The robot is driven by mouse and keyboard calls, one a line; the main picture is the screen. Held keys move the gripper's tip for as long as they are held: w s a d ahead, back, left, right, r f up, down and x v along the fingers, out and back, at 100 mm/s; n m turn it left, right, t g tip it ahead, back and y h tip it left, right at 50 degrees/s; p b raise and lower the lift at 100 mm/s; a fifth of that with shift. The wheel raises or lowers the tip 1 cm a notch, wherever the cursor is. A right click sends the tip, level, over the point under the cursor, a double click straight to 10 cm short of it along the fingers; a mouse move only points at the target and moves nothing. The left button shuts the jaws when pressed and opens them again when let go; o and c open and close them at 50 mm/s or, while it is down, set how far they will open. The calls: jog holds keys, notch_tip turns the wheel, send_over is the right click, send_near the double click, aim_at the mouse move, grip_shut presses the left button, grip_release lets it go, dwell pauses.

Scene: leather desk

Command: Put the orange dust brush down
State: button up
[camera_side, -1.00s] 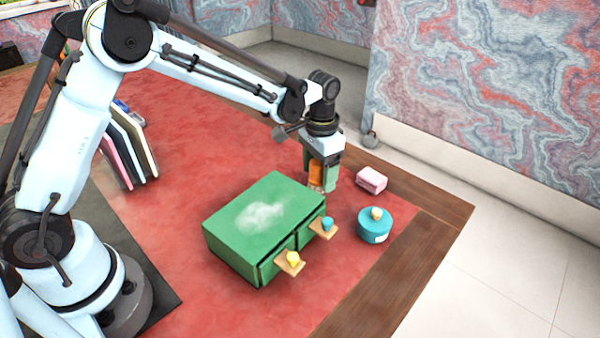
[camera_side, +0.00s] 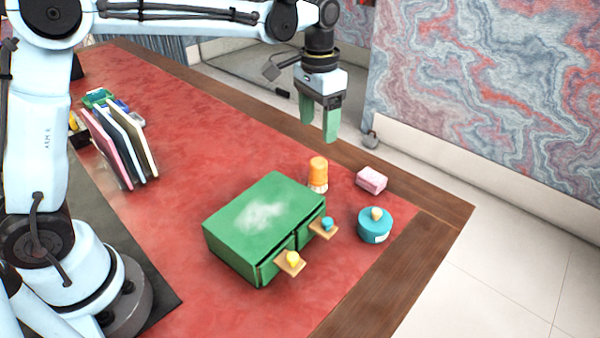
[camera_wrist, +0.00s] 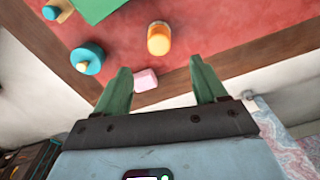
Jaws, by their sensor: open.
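The orange dust brush (camera_side: 318,172) stands upright on the red desk top, behind the green drawer box, with its pale bristles down. It also shows in the wrist view (camera_wrist: 159,40), seen from above. My gripper (camera_side: 320,132) is open and empty, above and apart from the brush. Its two green fingers also show in the wrist view (camera_wrist: 162,88), spread apart, with the brush beyond their tips. The green drawer box (camera_side: 225,240) has a whitish dusty patch on its top.
A pink block (camera_side: 371,180) and a round teal container (camera_side: 374,228) with a pale knob stand right of the brush. Two drawer fronts with a yellow knob (camera_side: 292,258) and a teal knob (camera_side: 327,224) stick out. Upright panels (camera_side: 125,145) stand at the left. Bare red desk lies between.

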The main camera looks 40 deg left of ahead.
jog(key=s+a+n+t, duration=0.1)
jog(key=s+a+t, duration=0.1)
jog(key=s, duration=0.6)
jog(key=s+a+n+t, duration=0.1)
jog(key=s+a+t, duration=0.2)
jog(key=s, duration=0.6)
jog(key=shift+a+f+n+t, duration=0.3)
jog(key=shift+f+n+t, duration=0.1)
jog(key=shift+t, duration=0.5)
jog(key=shift+o, duration=0.4)
